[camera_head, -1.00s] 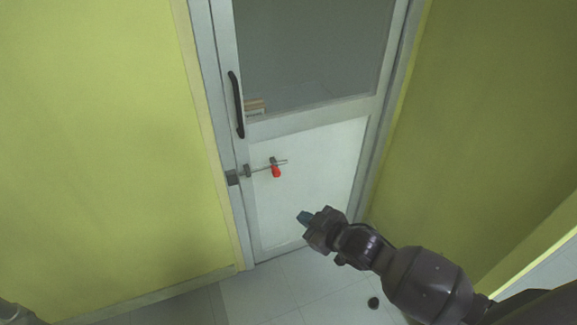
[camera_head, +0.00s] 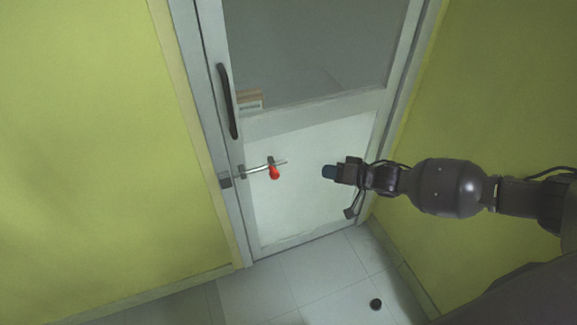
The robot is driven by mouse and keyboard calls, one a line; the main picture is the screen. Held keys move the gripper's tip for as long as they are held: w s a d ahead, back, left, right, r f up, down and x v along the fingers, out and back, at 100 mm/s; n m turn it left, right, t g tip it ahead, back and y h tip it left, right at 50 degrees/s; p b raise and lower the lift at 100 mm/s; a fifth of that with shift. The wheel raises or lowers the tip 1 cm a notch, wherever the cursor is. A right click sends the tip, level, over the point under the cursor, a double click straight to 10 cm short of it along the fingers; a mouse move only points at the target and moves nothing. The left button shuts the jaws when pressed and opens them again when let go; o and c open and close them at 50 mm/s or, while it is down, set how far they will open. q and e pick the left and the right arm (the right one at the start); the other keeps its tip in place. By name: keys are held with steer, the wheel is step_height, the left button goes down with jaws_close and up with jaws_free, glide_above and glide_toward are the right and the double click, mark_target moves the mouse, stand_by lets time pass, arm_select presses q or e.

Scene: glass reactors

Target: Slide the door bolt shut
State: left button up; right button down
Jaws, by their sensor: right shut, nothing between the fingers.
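The door bolt (camera_head: 258,168) is a thin metal rod across the lower left part of the door (camera_head: 311,190). A red knob (camera_head: 274,173) hangs from it below a small dark bracket. A dark catch (camera_head: 225,181) sits on the frame at the rod's left end; I cannot tell whether the rod is inside it. My left gripper is not in view.
A black vertical handle (camera_head: 228,101) is on the door's left side above the bolt. Yellow walls (camera_head: 100,150) stand on both sides. A small dark round stop (camera_head: 376,304) is on the tiled floor. The space between gripper and knob looks clear.

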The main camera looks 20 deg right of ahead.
steer(key=m, duration=0.4)
steer(key=shift+w+a+r+y, duration=0.1)
steer(key=shift+a+r+y, duration=0.05)
steer(key=shift+r+y, duration=0.25)
steer(key=s+a+b+x, duration=0.1)
steer(key=x, duration=0.5)
steer(key=s+f+b+x, duration=0.1)
steer(key=x, duration=0.6)
steer(key=shift+a, duration=0.35)
steer(key=shift+a, duration=0.1)
